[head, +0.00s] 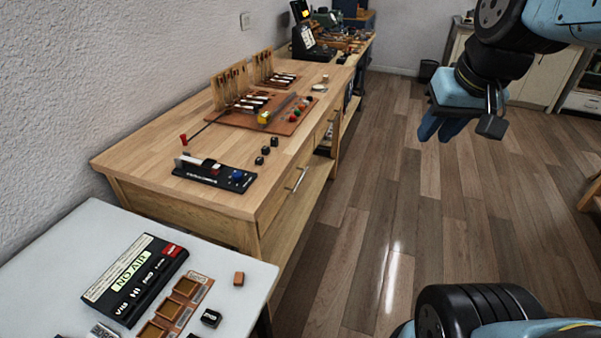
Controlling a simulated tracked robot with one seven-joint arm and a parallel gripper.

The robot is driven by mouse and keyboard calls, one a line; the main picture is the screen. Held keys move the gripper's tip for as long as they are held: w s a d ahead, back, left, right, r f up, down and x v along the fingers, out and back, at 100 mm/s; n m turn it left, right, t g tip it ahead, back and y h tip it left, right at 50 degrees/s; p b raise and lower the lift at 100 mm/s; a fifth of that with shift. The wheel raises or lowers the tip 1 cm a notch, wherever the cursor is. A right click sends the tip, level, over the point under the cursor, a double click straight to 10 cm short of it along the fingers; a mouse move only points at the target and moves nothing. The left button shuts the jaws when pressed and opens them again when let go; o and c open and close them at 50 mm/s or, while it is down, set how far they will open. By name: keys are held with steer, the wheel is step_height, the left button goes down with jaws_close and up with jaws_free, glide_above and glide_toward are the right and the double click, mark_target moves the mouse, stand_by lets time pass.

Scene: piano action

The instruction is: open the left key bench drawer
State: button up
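The wooden key bench (140,155) stands along the left wall, its front facing the floor on the right. Its nearer drawer (275,207), the left one when facing the bench front, has a pale bar handle (297,180) and looks shut. A farther drawer handle (335,116) shows along the same front. My gripper (436,128) hangs in the air over the floor at upper right, well apart from the bench, with blue fingers pointing down. The fingers overlap in this view, so their opening cannot be told. Nothing is seen held.
A dark key fixture (215,173), small black blocks and a brown board (238,119) with parts are on the bench top. A white table (225,262) with a black box and tray stands in front at lower left. The wood floor (385,210) beside the bench is clear.

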steer(key=w+a+f+g+y, duration=0.3)
steer(key=w+a+f+y, duration=0.2)
steer(key=w+f, duration=0.6)
steer(key=w+a+f+g+y, duration=0.2)
steer(key=w+a+f+y, duration=0.35)
steer(key=w, duration=0.85)
steer(key=w+a+f+m+t+y, duration=0.1)
steer(key=w+f, duration=0.3)
steer(key=f, duration=0.3)
steer(key=w+f+y, duration=0.1)
steer(key=w+f, duration=0.3)
steer(key=f, duration=0.2)
steer(key=m+t+y, duration=0.2)
steer(key=m+t, duration=0.1)
steer(key=t, duration=0.2)
glide_toward(300, 179)
steer(key=shift+h, duration=0.25)
steer(key=x, duration=1)
steer(key=shift+w+f, duration=0.1)
steer(key=shift+f, duration=0.1)
steer(key=shift+c, duration=0.2)
jaws_close()
